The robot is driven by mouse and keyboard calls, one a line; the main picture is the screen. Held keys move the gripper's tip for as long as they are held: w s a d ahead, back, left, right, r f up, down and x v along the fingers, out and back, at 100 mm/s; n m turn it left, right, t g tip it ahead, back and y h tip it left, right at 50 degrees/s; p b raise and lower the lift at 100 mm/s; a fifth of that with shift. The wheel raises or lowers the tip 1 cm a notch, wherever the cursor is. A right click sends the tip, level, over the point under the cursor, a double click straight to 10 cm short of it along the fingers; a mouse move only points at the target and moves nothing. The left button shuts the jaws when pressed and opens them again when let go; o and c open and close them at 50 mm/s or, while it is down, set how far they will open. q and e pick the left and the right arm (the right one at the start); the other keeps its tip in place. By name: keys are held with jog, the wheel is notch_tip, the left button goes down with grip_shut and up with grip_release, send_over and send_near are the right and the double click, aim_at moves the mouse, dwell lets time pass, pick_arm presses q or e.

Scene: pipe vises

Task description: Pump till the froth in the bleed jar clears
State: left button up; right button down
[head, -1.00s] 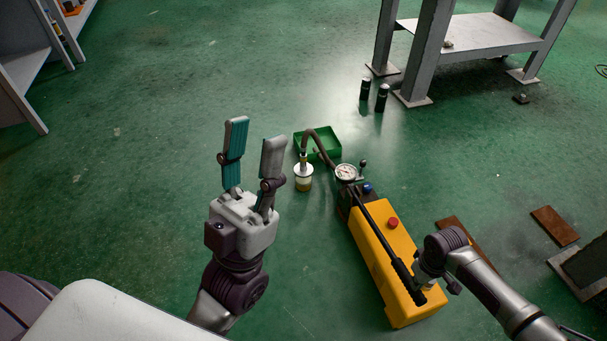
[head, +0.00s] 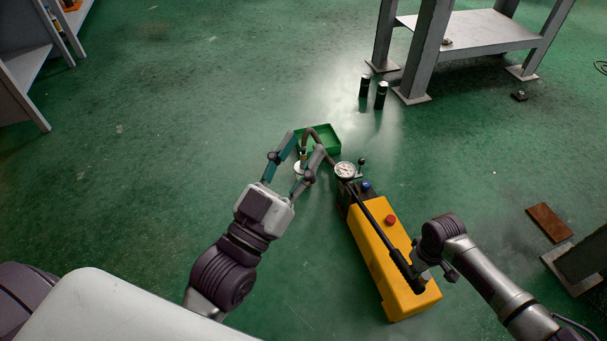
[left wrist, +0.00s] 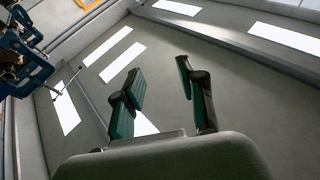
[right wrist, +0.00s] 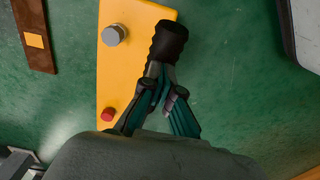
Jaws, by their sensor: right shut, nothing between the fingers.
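The yellow hand pump (head: 398,285) stands on the floor, with a round gauge (head: 345,170) at its far end. Its black lever (head: 376,220) lies low along the body. The bleed jar (head: 298,168) is mostly hidden behind my left gripper's fingers; its froth cannot be made out. My left gripper (head: 305,145) is open and empty, its fingers in front of the jar in the picture; the left wrist view shows them apart. My right gripper (right wrist: 164,82) is shut with nothing held, its fingertips right by the lever's black grip (right wrist: 168,42).
A green tray (head: 330,143) lies behind the jar, with a dark hose arching from it. Two dark cans (head: 381,95) stand near a grey table (head: 480,32). A rusty plate (head: 549,222) lies at the right.

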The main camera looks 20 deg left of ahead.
jog(key=r, duration=0.1)
jog(key=r+p, duration=0.2)
jog(key=shift+w+a, duration=0.25)
jog(key=shift+w, duration=0.05)
jog(key=shift+w+a+r+p, duration=0.1)
jog(key=shift+w+r+p, duration=0.05)
jog(key=shift+r+p, duration=0.4)
jog(key=shift+w+a+r+p, duration=0.1)
jog(key=shift+w+r+p, duration=0.05)
jog(key=shift+r+p, duration=0.35)
pick_arm(q)
jog(key=s+a+f+g+y, duration=0.1)
jog(key=s+f+g+y, duration=0.1)
jog(key=f+g, duration=0.3)
jog(key=s+a+f+g+y, duration=0.2)
jog(key=f+g, duration=0.4)
jog(key=f, duration=0.6)
jog(key=shift+a+g, duration=0.3)
jog(key=shift+r, duration=0.1)
pick_arm(e)
jog(key=shift+f, duration=0.15)
